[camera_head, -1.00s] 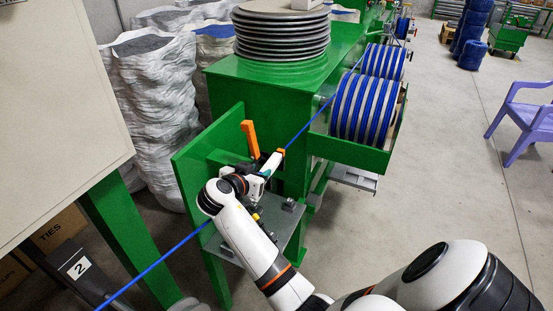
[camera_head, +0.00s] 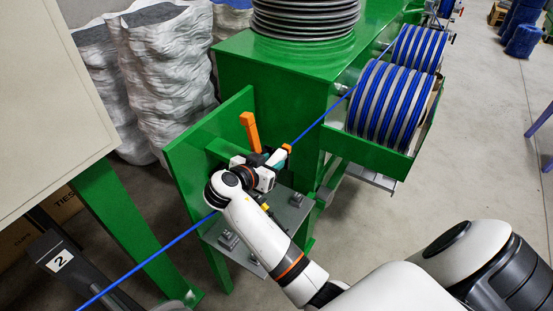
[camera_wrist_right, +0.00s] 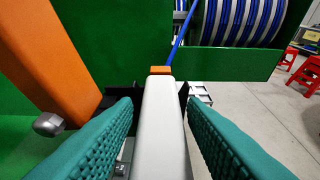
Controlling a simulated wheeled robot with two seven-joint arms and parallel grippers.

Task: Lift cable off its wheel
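The blue cable (camera_head: 150,262) runs taut from the lower left, behind my right wrist, up to the drums at the upper right. In the right wrist view it (camera_wrist_right: 180,40) goes from an orange-ended, pale grey bar (camera_wrist_right: 162,125) towards a drum. My right gripper (camera_wrist_right: 162,112) has teal fingers on both sides of this bar, with narrow gaps showing at the tips. It is open around the bar; whether it touches it lower down I cannot tell. In the head view the right gripper (camera_head: 279,159) is at the guide on the green stand. The cable's wheel is not clearly visible. My left gripper is not in view.
An orange lever (camera_head: 250,131) stands up beside my right gripper; it (camera_wrist_right: 48,55) is close on the left in the wrist view. Drums of blue cable (camera_head: 392,105) stand to the right.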

